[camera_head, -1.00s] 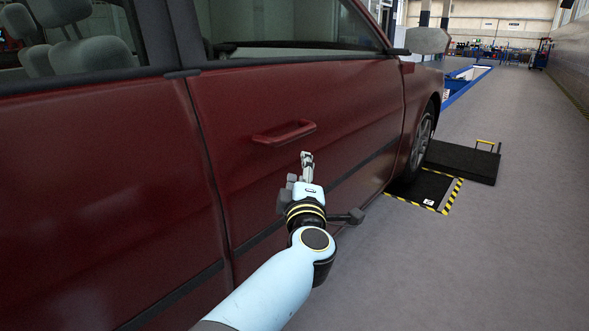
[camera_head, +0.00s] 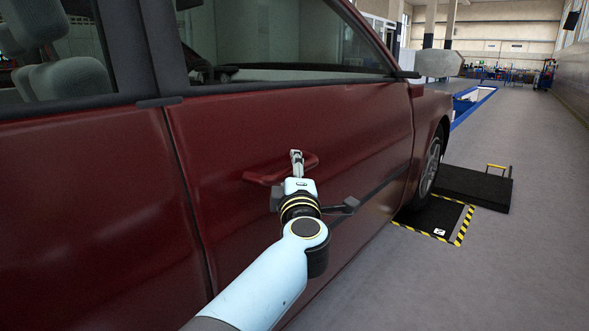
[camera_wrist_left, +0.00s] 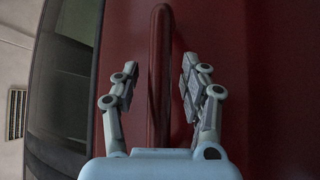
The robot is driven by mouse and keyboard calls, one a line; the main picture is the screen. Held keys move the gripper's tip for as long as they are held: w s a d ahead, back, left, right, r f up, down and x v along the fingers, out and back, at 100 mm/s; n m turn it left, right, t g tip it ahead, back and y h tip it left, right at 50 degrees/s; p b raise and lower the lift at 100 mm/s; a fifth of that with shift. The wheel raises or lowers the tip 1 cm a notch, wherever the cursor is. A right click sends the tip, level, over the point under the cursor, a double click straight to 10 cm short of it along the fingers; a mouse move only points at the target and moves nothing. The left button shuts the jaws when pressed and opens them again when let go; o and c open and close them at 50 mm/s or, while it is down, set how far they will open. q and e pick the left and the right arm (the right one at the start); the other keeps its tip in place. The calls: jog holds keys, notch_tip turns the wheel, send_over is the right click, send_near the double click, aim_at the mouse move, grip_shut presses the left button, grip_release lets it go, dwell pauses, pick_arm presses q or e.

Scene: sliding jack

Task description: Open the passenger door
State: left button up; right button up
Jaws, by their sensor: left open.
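The dark red passenger door (camera_head: 350,130) is closed, flush with the car's side. Its handle (camera_head: 262,178) is a red bar on the door below the window. In the head view my left gripper (camera_head: 297,156) is in front of the handle and hides part of it. In the left wrist view the handle (camera_wrist_left: 160,75) runs upright between the two spread fingers of my left gripper (camera_wrist_left: 158,85), with a gap on each side. The gripper is open and I see no finger touching the handle. My right gripper is in neither view.
The side mirror (camera_head: 438,63) sticks out ahead of the door. A black mat with yellow-black edging (camera_head: 436,220) and a black ramp with a yellow handle (camera_head: 470,187) lie by the front wheel (camera_head: 430,167). The grey floor (camera_head: 530,260) to the right is clear.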

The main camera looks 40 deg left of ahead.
pick_arm(q)
grip_shut()
jog(key=shift+d, duration=0.1)
dwell(0.4)
